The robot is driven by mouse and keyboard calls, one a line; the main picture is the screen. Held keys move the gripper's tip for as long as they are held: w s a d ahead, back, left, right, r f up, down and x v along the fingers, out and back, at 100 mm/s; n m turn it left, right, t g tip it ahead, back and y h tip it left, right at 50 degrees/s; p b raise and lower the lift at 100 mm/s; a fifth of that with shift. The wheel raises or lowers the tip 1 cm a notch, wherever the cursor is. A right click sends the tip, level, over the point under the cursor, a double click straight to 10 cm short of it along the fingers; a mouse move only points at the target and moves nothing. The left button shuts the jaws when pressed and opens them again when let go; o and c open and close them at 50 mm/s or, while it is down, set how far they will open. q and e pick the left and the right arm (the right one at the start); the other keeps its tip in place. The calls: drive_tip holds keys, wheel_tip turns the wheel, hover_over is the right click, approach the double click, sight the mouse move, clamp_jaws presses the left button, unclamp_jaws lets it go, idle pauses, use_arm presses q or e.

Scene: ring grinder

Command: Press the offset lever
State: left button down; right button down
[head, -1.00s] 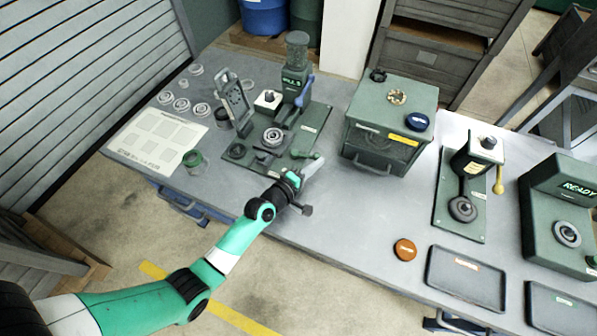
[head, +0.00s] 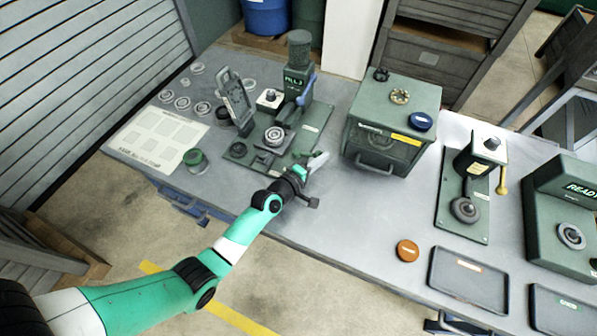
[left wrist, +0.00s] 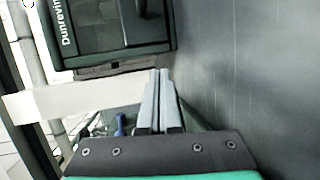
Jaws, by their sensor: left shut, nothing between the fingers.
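A short green lever at the plate's front right corner is mostly hidden by my left gripper. No readable label tells me which is the offset lever. My left gripper (head: 319,162) is shut and empty, its tips close to that front corner; I cannot tell whether they touch anything. Its closed fingers (left wrist: 160,74) also show in the left wrist view. My right gripper is not in view.
A green box with a front handle (head: 386,130) stands just right of my left gripper. A second press with a yellow-knobbed lever (head: 502,180) and two dark trays (head: 468,280) are farther right. Several metal rings (head: 182,104) lie at the left. The bench front is mostly clear.

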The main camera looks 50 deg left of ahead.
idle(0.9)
use_arm(q)
drive_tip(key=shift+s+d+r+p, duration=0.2)
drive_tip(key=shift+s+d+p, duration=0.05)
drive_tip(key=shift+p, duration=0.25)
drive_tip(key=s+d+r+p, duration=0.1)
drive_tip(key=s+d+p, duration=0.1)
drive_tip(key=s+p, duration=0.1)
drive_tip(key=s+d+p, duration=0.3)
drive_tip(key=p, duration=0.1)
drive_tip(key=s+d+r+p, duration=0.1)
drive_tip(key=s+d+p, duration=0.2)
drive_tip(key=p, duration=0.1)
drive_tip(key=shift+d+r+p, duration=0.25)
drive_tip(key=shift+r+p, duration=0.05)
drive_tip(key=shift+s+d+f, duration=0.15)
drive_tip(key=shift+s+d, duration=0.05)
drive_tip(key=shift+s, duration=0.15)
